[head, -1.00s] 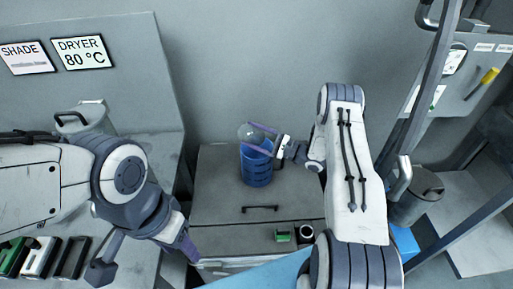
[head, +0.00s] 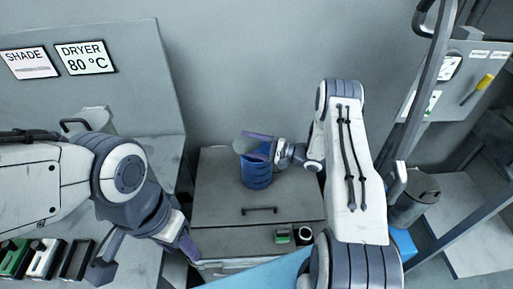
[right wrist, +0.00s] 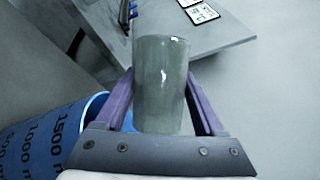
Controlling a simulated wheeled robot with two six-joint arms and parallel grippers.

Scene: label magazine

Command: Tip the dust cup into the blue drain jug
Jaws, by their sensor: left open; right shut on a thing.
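The grey translucent dust cup (right wrist: 162,88) is held between the purple fingers of my right gripper (right wrist: 160,95). In the head view the cup (head: 241,147) is above and slightly left of the jug's mouth, tilted over. Whether anything is falling from it I cannot tell. The blue drain jug (head: 257,174) stands upright on the grey cabinet top; it also shows at the left of the right wrist view (right wrist: 42,137), with its mouth partly hidden behind my gripper. My left gripper (head: 184,244) is open and empty, low at the left of the cabinet, away from cup and jug.
The cabinet top (head: 215,190) is clear around the jug. A small green item (head: 282,236) and a dark round one (head: 304,234) sit near its front. A grey lidded canister (head: 415,200) stands at the right.

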